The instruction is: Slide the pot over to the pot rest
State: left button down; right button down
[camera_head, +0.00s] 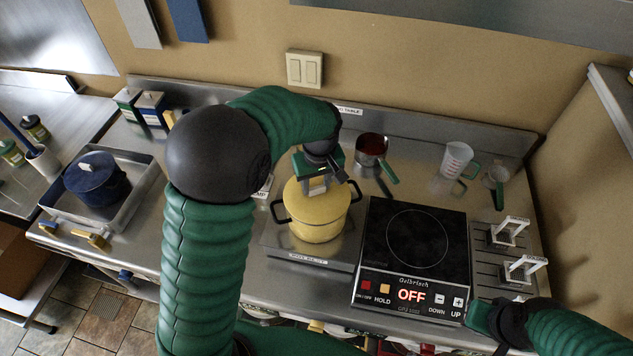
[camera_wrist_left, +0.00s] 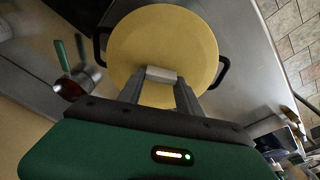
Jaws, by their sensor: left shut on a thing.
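The yellow pot (camera_head: 318,218) with two dark side handles stands over the metal pot rest (camera_head: 285,246), left of the cooktop. In the left wrist view the round yellow pot lid (camera_wrist_left: 195,45) fills the upper middle. My left gripper (camera_head: 317,186) is above the pot, with its fingers shut on the pale lid handle (camera_wrist_left: 161,75). The gripper hides part of the lid. My right gripper (camera_head: 482,318) is at the lower right, near the cooktop's front corner; its fingers are not clear.
The black cooktop (camera_head: 415,235) reads OFF and is bare. A red saucepan (camera_head: 371,146) and a clear measuring jug (camera_head: 456,160) stand behind. A blue pot (camera_head: 97,186) sits in a tray at the left. White-handled items (camera_head: 509,231) are at the right.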

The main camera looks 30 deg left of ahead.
pick_arm(q)
jog(key=shift+d, duration=0.15)
jog(key=c, duration=0.7)
grip_release()
jog(key=o, duration=0.4)
jog(key=shift+o, duration=0.2)
jog(key=shift+r, duration=0.1)
jog(key=shift+r+p, duration=3.05)
jog(key=shift+r, duration=0.35)
grip_shut()
